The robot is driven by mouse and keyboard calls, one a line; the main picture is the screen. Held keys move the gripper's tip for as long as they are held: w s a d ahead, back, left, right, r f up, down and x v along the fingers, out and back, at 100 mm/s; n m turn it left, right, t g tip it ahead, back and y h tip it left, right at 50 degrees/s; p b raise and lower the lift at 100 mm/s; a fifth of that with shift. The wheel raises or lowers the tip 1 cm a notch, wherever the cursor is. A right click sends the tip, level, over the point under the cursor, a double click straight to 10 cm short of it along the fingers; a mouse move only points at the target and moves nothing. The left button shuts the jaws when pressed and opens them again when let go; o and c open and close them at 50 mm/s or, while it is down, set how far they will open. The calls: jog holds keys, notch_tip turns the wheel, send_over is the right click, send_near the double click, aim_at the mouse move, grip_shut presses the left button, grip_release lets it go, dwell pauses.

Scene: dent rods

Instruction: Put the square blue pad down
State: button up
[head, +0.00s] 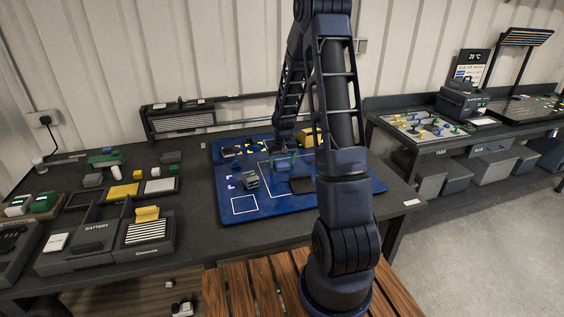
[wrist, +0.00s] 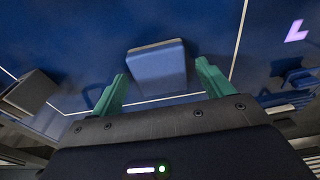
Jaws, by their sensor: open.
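The square blue pad (wrist: 158,63) shows in the wrist view just beyond and between my fingertips, with a pale strip along its far edge. It appears to lie flat on the blue mat (wrist: 70,30), within white outline lines. My gripper (wrist: 160,76) is open, with one green finger on each side of the pad and a visible gap to each. In the head view the pad (head: 283,163) is a small blue shape inside a white outline on the mat, below my gripper, whose fingers are hard to make out there.
On the mat (head: 238,221) stand a grey-green block (head: 251,180), a dark brown block (head: 301,184) and a yellow object (head: 308,138). Trays and small parts fill the table's left side, including a yellow piece (head: 147,214). An empty white square lies at the mat's front left.

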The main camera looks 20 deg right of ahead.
aim_at(283, 165)
notch_tip(283, 165, up, 12)
jog(key=s, duration=0.1)
jog(key=s+a+r+t, duration=0.1)
jog(key=s+r, duration=1.3)
jog(key=s, duration=0.1)
jog(key=s+r+t, duration=0.1)
jog(key=s+r, duration=0.1)
jog(key=s, duration=0.7)
jog(key=s+a+r+t, duration=0.1)
jog(key=s+r, duration=0.2)
jog(key=s, duration=0.7)
jog(key=shift+r, duration=0.15)
